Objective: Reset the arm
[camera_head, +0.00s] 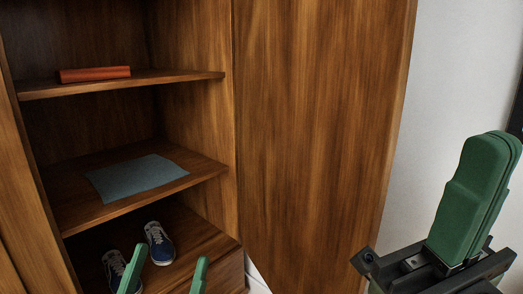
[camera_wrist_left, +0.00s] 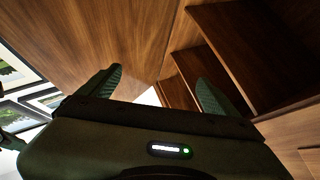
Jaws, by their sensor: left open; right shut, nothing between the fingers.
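My left gripper (camera_head: 166,270) shows at the bottom of the head view as two green fingertips spread apart. It is open and empty, in front of the lower shelves. It also shows in the left wrist view (camera_wrist_left: 159,84), with its fingers apart and nothing between them. My right gripper (camera_head: 480,190) is large and close at the right of the head view, pointing up. Its green fingers are pressed together with nothing between them.
An open wooden cabinet (camera_head: 197,112) holds a red-orange object (camera_head: 95,74) on the upper shelf, a blue-grey cloth (camera_head: 137,177) on the middle one and blue shoes (camera_head: 158,243) below. A wooden panel (camera_head: 320,120) stands right of the shelves. Framed pictures (camera_wrist_left: 18,118) show at left in the wrist view.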

